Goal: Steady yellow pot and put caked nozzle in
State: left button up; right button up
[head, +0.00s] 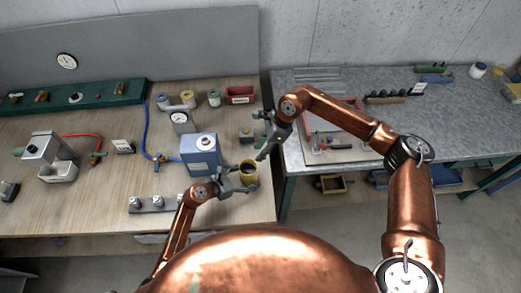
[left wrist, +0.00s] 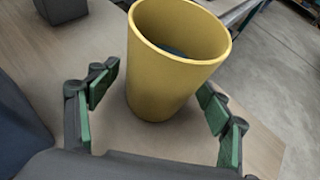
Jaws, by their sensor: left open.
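The yellow pot (head: 249,180) stands upright near the right edge of the wooden bench. In the left wrist view the pot (left wrist: 165,85) has something dark blue inside. My left gripper (head: 237,181) is open, with one green-padded finger on each side of the pot; a gap shows at the left finger, and contact at the right is unclear. My right gripper (head: 263,136) is above and just right of the pot, its dark fingers pointing downward. Whether it holds anything is too small to tell. I cannot pick out a caked nozzle for certain.
A blue-grey box (head: 201,158) stands close left of the pot. A grey rack (head: 155,205) with small fittings lies at the bench's front. A red bin (head: 240,95) is behind. A gap separates this bench from the grey table (head: 450,110) at right.

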pick_arm(q)
jog(key=shift+s+a+r, duration=0.15)
jog(key=shift+s+a, duration=0.1)
jog(key=shift+a, duration=0.2)
jog(key=v, duration=1.1)
